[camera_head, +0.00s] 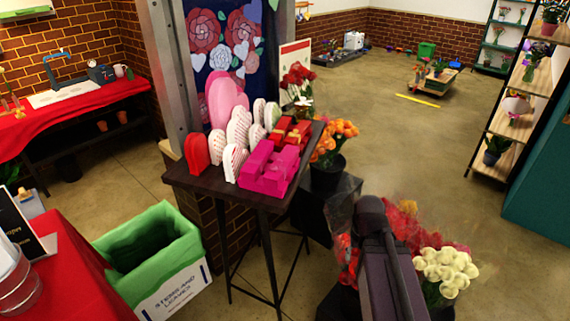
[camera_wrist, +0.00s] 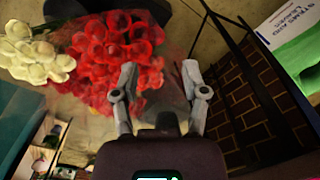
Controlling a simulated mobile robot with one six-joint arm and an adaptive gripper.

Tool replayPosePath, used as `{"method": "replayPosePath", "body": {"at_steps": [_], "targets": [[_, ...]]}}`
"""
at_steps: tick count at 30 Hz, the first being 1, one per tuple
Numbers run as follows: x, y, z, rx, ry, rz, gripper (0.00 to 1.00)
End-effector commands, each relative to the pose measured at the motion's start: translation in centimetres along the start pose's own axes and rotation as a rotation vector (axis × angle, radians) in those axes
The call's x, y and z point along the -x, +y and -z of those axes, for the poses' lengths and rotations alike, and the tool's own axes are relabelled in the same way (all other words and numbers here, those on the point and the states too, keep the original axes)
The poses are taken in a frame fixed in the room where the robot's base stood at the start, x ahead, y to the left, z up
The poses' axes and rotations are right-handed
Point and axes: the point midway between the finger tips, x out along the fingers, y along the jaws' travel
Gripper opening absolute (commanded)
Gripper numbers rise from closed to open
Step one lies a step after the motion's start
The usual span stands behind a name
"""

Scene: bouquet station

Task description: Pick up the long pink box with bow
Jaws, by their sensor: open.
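The long pink box with bow (camera_head: 268,168) lies on the small dark table (camera_head: 188,179) in the head view, at its front right side. It is bright magenta with a raised bow, and its parts run together, so I cannot tell whether it is one box or more. My gripper (camera_wrist: 158,85) is open and empty in the wrist view, its fingers apart. Red flowers (camera_wrist: 112,48) show just beyond the left finger. The pink box does not show in the wrist view. My gripper cannot be made out in the head view, where my dark arm rises at the lower right.
Heart-shaped boxes (camera_head: 238,128) and red boxes with gold ribbon (camera_head: 290,131) crowd the table behind the pink box. Orange flowers (camera_head: 335,140) stand right of the table, white flowers (camera_head: 446,271) beside my arm. A green-lined bin (camera_head: 178,285) stands front left. Open floor lies to the right.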

Motion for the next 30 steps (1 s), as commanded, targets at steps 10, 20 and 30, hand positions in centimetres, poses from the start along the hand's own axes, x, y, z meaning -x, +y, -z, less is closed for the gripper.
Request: {"method": "replayPosePath", "body": {"at_steps": [10,20,30], "targets": [[0.4,-0.1,0.3,-0.002,0.0,0.0,1.0],[4.3,-1.9,4.2,-0.034,0.0,0.0,1.0],[11.1,-6.7,11.0,-0.115,0.0,0.0,1.0]]}}
